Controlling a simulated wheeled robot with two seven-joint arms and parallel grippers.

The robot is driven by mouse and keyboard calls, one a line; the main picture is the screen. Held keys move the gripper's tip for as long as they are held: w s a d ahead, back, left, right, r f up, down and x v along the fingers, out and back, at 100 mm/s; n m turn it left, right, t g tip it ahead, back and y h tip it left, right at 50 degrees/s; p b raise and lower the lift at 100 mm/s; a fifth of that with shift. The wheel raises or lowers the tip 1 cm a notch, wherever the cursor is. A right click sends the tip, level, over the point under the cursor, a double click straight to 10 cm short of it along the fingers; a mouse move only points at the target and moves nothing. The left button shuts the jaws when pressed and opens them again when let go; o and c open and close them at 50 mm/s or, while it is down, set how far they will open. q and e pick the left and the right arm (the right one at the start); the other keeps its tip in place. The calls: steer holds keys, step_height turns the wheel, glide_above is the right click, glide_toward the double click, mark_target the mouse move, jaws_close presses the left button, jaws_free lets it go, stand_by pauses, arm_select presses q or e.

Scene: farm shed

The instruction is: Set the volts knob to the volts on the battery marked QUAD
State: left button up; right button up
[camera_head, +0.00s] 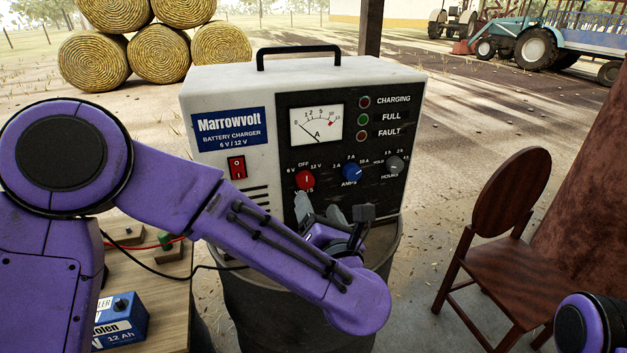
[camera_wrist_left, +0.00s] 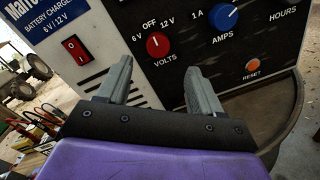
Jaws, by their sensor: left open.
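The battery charger (camera_head: 240,95) stands upright with its panel facing me. Its red volts knob (camera_head: 304,180) has marks 6 V, OFF and 12 V, and its white line appears to point up at OFF. The knob also shows in the left wrist view (camera_wrist_left: 158,44). My left gripper (camera_head: 320,212) is open and empty just below and in front of the knob; in the wrist view its fingers (camera_wrist_left: 158,72) lie either side below it. A blue battery (camera_head: 122,322) reading "12 Ah" is at lower left, partly hidden by my arm. I see no QUAD marking.
The blue amps knob (camera_head: 351,173), grey hours knob (camera_head: 396,163) and orange reset button (camera_wrist_left: 253,66) are near the volts knob. A red power switch (camera_head: 237,167) is left. The charger stands on a dark barrel (camera_head: 270,310). A wooden chair (camera_head: 505,235) stands at right.

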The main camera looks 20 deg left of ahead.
mark_target(307, 183)
arm_select(q)
steer(key=p+x, duration=0.2)
steer(key=x, duration=0.5)
steer(key=shift+w+a, duration=0.25)
steer(key=shift+a, duration=0.05)
steer(key=c, duration=1.1)
